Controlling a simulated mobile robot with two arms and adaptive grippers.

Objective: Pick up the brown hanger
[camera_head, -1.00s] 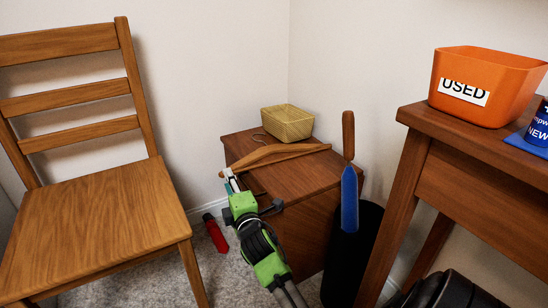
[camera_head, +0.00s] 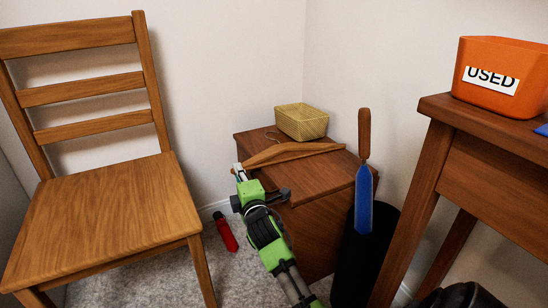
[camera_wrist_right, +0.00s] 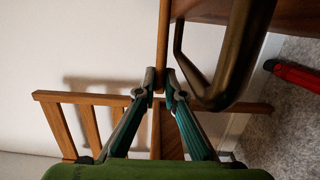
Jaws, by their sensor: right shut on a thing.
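The brown wooden hanger (camera_head: 295,152) lies across the top of a small brown cabinet (camera_head: 322,175), with its left end reaching past the cabinet's front edge. Its metal hook shows faintly behind it, near the basket. My right gripper (camera_head: 240,171) is at the hanger's left end. In the right wrist view my right gripper (camera_wrist_right: 160,83) is shut on a thin brown wooden bar of the hanger (camera_wrist_right: 162,45). A dark curved metal handle (camera_wrist_right: 222,75) is close beside the fingers there. My left gripper is not in view.
A yellow woven basket (camera_head: 302,121) stands on the cabinet behind the hanger. A black bin (camera_head: 352,265) with a blue, wooden-handled tool (camera_head: 364,200) stands to the right. A wooden chair (camera_head: 105,215) is left, a red object (camera_head: 226,232) on the carpet, and an orange bin (camera_head: 490,98) on the table (camera_head: 480,175).

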